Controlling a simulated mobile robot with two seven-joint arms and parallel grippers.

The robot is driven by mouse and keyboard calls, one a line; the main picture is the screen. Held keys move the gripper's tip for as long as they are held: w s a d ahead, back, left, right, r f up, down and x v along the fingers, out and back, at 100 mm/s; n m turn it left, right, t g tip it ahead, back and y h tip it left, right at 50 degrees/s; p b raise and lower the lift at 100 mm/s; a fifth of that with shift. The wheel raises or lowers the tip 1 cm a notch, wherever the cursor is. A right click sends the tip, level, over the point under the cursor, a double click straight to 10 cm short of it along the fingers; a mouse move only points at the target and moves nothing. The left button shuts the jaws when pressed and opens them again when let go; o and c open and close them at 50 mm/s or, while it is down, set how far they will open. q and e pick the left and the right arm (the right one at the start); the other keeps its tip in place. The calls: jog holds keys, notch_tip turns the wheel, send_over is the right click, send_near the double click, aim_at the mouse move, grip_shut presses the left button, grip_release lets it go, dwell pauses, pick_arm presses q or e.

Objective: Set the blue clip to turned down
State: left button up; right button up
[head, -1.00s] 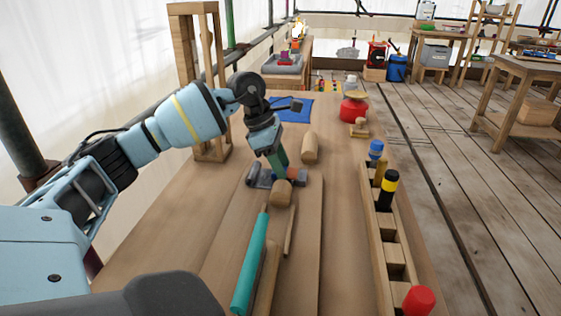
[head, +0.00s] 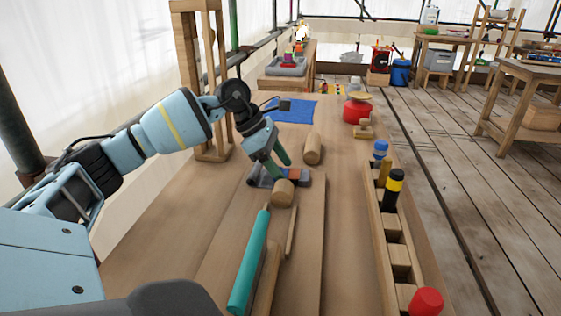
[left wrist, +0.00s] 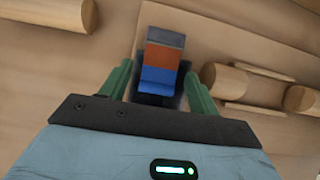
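A small block with grey, orange and blue bands sits on the wooden table, and its blue part, the blue clip (left wrist: 158,80), is nearest my wrist in the left wrist view. In the head view the block (head: 291,175) lies partly behind my left gripper (head: 282,168). My left gripper is open, with green fingers on either side of the blue clip in the left wrist view. I see no contact between fingers and clip. Whether the clip is turned up or down I cannot tell. My right gripper is not in view.
Wooden cylinders (head: 312,150) lie close to the block. A teal rod (head: 248,262) lies nearer me. A wooden rack (head: 399,262) with coloured pegs runs along the right. A blue mat (head: 291,111) and a red pot (head: 357,111) are farther back. A wooden frame (head: 182,62) stands at left.

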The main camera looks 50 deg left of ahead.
pick_arm(q)
jog(key=v, duration=0.8)
jog(key=shift+p, duration=0.35)
dwell(0.4)
